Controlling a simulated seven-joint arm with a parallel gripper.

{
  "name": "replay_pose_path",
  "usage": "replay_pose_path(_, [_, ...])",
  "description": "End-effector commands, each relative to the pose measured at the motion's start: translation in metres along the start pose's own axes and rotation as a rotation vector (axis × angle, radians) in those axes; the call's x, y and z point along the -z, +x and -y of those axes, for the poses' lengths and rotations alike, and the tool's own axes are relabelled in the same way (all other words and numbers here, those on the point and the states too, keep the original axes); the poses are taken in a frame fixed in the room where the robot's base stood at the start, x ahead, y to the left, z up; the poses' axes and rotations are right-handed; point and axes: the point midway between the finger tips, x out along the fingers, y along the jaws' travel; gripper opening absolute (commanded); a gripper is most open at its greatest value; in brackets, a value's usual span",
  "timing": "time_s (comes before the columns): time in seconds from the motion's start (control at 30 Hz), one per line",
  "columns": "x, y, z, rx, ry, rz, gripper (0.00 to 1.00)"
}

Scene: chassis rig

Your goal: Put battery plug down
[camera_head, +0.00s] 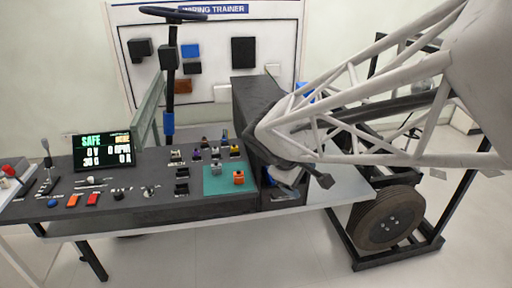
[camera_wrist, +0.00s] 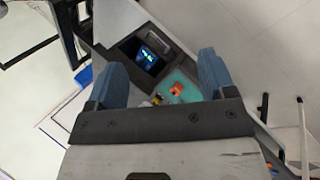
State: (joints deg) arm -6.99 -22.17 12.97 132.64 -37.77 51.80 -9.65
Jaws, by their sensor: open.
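An orange plug (camera_head: 239,177), which looks like the battery plug, rests on the teal mat (camera_head: 214,186) at the right part of the dark bench panel. It also shows in the wrist view (camera_wrist: 176,89), between and beyond my fingers. My gripper (camera_wrist: 161,65) is open, with its two blue-grey fingers wide apart and nothing held between them. In the head view my gripper (camera_head: 290,182) is partly hidden by my arm, to the right of the mat and apart from the plug.
A lit display (camera_head: 103,150) reading SAFE stands on the panel (camera_head: 130,206), with switches and several small connectors around it. A dark box (camera_head: 256,97) stands behind my gripper. A wheel (camera_head: 386,218) on a black frame is at the right. A steering wheel (camera_head: 173,13) rises behind the bench.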

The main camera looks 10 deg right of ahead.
Motion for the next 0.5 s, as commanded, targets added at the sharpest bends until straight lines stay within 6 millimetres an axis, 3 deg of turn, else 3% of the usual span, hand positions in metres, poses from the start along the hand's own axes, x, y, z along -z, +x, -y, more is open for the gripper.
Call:
replay_pose_path(0.2, [-0.054,-0.025,0.034,0.164,0.299,-0.050,0.77])
replay_pose_path(0.5, [-0.099,-0.053,0.082,0.377,0.639,-0.118,0.77])
